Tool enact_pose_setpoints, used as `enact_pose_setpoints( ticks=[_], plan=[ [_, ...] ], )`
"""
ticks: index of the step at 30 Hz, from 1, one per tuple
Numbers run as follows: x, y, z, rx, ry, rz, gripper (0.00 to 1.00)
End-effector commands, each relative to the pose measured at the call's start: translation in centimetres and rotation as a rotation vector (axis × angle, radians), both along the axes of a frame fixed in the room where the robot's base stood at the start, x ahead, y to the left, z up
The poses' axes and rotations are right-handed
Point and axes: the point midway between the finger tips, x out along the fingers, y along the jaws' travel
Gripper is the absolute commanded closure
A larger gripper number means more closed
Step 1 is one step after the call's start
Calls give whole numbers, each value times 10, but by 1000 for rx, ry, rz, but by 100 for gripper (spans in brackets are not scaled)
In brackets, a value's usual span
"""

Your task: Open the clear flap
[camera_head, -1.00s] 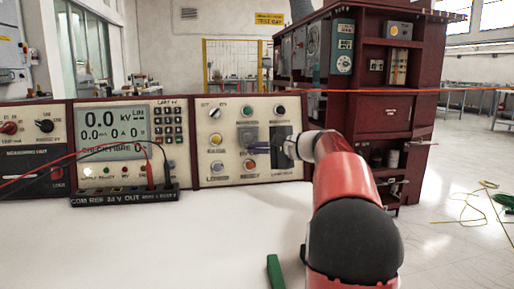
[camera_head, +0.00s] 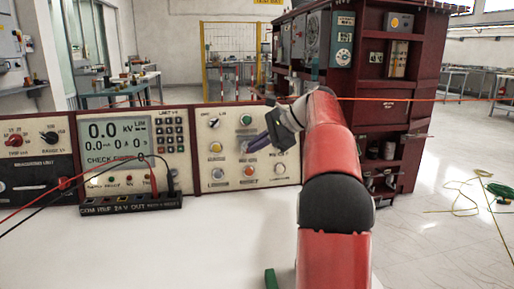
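The control panel (camera_head: 203,160) with buttons and knobs stands at the back of the white table. My gripper (camera_head: 249,145) is in front of its right half, reaching left from the red arm. Its purple-grey fingers point at the middle button column, below a green button (camera_head: 246,119). The fingers look close together, but their gap is too small to make out. I cannot pick out the clear flap for certain; the gripper covers part of the panel there. Whether the fingers touch anything cannot be told.
A display unit (camera_head: 117,137) stands left of the buttons. A black terminal strip (camera_head: 130,203) with red and black leads lies before it. A green block (camera_head: 271,279) is at the table's front. A dark red cabinet (camera_head: 380,110) stands behind right. The white table (camera_head: 190,250) is mostly clear.

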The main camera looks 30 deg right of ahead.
Motion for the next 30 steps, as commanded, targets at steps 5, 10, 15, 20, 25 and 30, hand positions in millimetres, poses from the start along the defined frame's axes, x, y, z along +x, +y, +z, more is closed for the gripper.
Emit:
enact_pose_setpoints(
  ticks=[5,10,15,20,25,30],
  plan=[
    [1,-1,5,27,92,-1,100],
    [1,-1,10,44,154,0,100],
    [2,-1,13,59,201,1,100],
    [2,-1,16,69,233,0,100],
    [3,-1,17,76,255,0,100],
    [3,-1,18,79,265,0,100]
  ],
)
